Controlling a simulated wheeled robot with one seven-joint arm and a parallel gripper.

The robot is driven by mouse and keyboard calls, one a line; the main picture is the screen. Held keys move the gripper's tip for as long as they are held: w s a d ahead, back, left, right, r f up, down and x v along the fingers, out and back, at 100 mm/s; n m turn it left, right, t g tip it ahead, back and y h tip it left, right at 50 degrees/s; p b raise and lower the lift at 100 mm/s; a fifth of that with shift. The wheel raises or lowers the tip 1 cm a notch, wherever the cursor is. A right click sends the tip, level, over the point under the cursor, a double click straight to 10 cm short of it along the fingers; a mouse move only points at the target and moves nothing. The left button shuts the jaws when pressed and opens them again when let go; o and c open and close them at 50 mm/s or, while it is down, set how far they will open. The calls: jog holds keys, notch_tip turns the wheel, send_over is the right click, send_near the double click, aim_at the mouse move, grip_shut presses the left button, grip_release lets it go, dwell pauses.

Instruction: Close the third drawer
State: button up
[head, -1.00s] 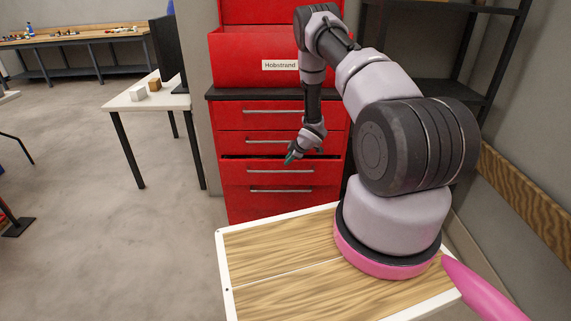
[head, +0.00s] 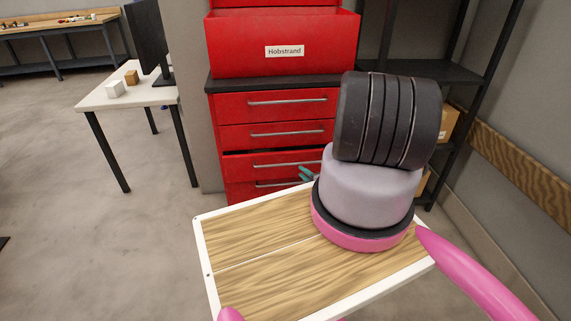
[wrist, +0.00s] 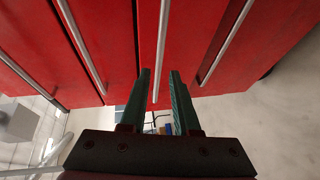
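The third drawer (head: 248,165) of the red cabinet sticks out a little, with a dark gap along its top edge. Its silver handle runs across its front. My gripper (head: 307,174) shows only as teal fingertips at the right of the third and fourth drawer fronts; the rest is hidden behind my arm. In the wrist view, my gripper's two teal fingers (wrist: 160,78) are apart, with nothing held between them. They point along the red fronts, and a drawer handle (wrist: 163,40) shows beyond the gap. Whether they touch the front, I cannot tell.
The first drawer (head: 235,106) and second drawer (head: 235,136) look shut. The fourth drawer (head: 238,190) is partly hidden by my wooden-topped base. A white table (head: 100,98) stands left of the cabinet, and a black shelf (head: 455,72) stands to its right. Floor at the left is clear.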

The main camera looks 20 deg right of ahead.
aim_at(291, 164)
jog(key=x, duration=1)
jog(key=shift+w, duration=0.1)
grip_shut()
dwell(1.1)
